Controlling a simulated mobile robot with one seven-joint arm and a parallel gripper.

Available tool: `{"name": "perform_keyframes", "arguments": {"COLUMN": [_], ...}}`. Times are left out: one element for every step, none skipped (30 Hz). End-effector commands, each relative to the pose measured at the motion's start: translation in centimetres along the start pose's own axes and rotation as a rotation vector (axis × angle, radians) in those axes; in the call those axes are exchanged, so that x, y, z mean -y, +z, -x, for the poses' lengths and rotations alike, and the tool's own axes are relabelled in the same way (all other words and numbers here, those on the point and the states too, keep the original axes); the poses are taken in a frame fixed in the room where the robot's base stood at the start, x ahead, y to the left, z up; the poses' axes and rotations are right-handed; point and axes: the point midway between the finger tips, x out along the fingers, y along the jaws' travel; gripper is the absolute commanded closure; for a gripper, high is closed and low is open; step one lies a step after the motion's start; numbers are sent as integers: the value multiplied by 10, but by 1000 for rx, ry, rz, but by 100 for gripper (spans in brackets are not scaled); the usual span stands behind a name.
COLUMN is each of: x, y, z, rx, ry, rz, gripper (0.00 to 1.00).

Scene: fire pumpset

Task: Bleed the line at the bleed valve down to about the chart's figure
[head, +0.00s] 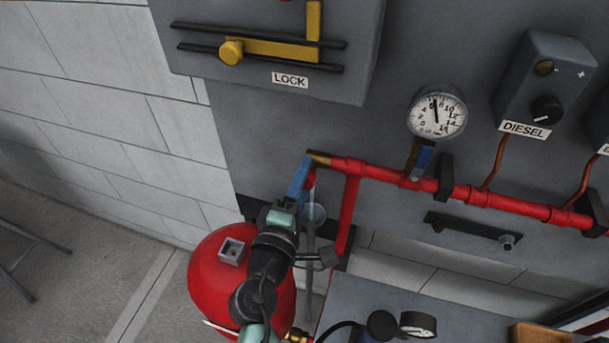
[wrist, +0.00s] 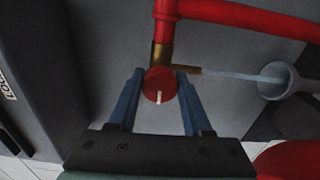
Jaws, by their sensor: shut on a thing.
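The bleed valve's red knob (wrist: 159,86) sits at the end of a brass fitting (wrist: 162,55) under the red pipe. Its white mark points toward my palm in the wrist view. My gripper (wrist: 160,76) is shut on the knob, a blue finger on each side. In the head view my gripper (head: 302,178) reaches up to the pipe's left end. A pale stream (wrist: 235,75) runs from the brass spout into a grey funnel (wrist: 281,80). The round pressure gauge (head: 437,112) has its needle pointing almost straight up, around 6 to 8. No chart is readable.
The red pipe (head: 385,174) runs right along the grey panel. A red tank (head: 215,270) stands below my arm. A DIESEL box (head: 545,85) is at the right, a yellow LOCK lever (head: 270,48) above. A second gauge (head: 418,324) sits low.

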Motion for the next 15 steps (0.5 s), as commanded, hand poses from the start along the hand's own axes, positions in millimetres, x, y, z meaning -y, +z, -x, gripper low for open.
{"name": "perform_keyframes", "arguments": {"x": [1,1,1,1,1,1,1,1,1,1,1,1,1,1,1], "y": [0,0,0,0,0,0,0,0,0,0,0,0,0,0,0], "z": [0,0,0,0,0,0,0,0,0,0,0,0,0,0,0], "rx": [-1,-1,-1,-1,-1,-1,-1,-1,-1,-1,-1,-1,-1,-1,-1], "ry": [-2,-2,-2,-2,-2,-2,-2,-2,-2,-2,-2,-2,-2,-2,-2], "rz": [6,7,9,10,10,10,10,10,10,10,9,9,9,9,9], "gripper": [100,100,100,100,100,100,100,100,100,100,100,100,100,47,40]}}
